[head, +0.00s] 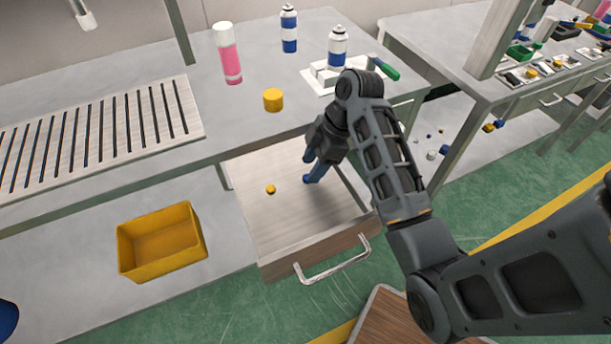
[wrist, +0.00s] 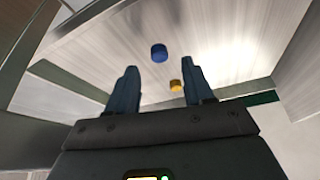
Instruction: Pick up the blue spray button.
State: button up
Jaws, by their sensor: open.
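The blue spray button (wrist: 159,52), a small round cap, lies on the floor of the open drawer (head: 290,222) in the wrist view. In the head view I cannot make it out; my gripper or arm seems to hide it. My gripper (head: 313,167) points down into the drawer, its blue fingers apart. In the wrist view my gripper (wrist: 162,80) is open and empty. The blue button appears beyond the fingertips, between their lines and apart from them. A small yellow button (wrist: 175,86) lies near it; it also shows in the head view (head: 270,188), left of my gripper.
The drawer's front with its metal handle (head: 332,262) faces the floor side. The table (head: 190,52) above holds a yellow cap (head: 273,100), a pink can (head: 228,55) and blue-white cans (head: 289,30). A yellow bin (head: 160,242) stands on the lower shelf, left of the drawer.

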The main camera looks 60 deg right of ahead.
jog(key=shift+x, duration=1.45)
jog(key=shift+s, duration=0.1)
jog(key=shift+c, duration=0.2)
grip_shut()
